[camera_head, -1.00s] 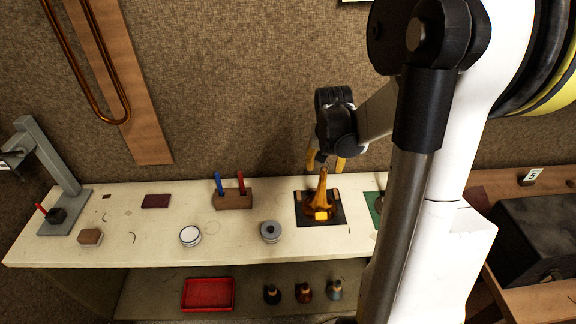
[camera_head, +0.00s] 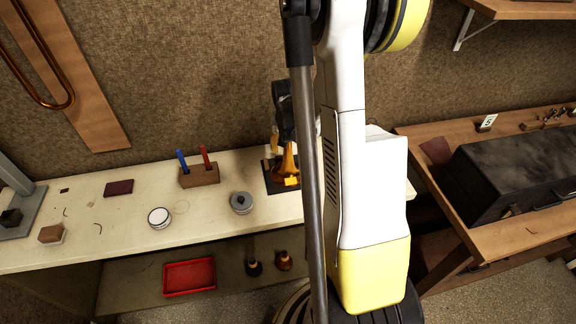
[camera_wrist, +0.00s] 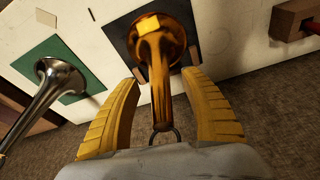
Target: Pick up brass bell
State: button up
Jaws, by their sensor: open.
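The brass bell (camera_wrist: 158,48) is golden and flares at one end. In the wrist view its narrow stem runs back between the two yellow fingers of my gripper (camera_wrist: 168,98). The fingers are apart, one on each side of the stem, with visible gaps, so my gripper is open. The bell's flared end is over a dark square pad (camera_wrist: 119,37), and a yellow block shows at its mouth. In the head view the bell (camera_head: 288,162) stands on the pad, with my gripper (camera_head: 277,148) close against it and partly hidden behind it.
On the bench (camera_head: 115,215) are a wooden block (camera_head: 199,176) with red and blue tools, a grey round piece (camera_head: 241,202) and a white tin (camera_head: 159,217). A red tray (camera_head: 189,277) is below.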

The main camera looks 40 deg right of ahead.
grip_shut()
jog(key=shift+r, duration=0.1)
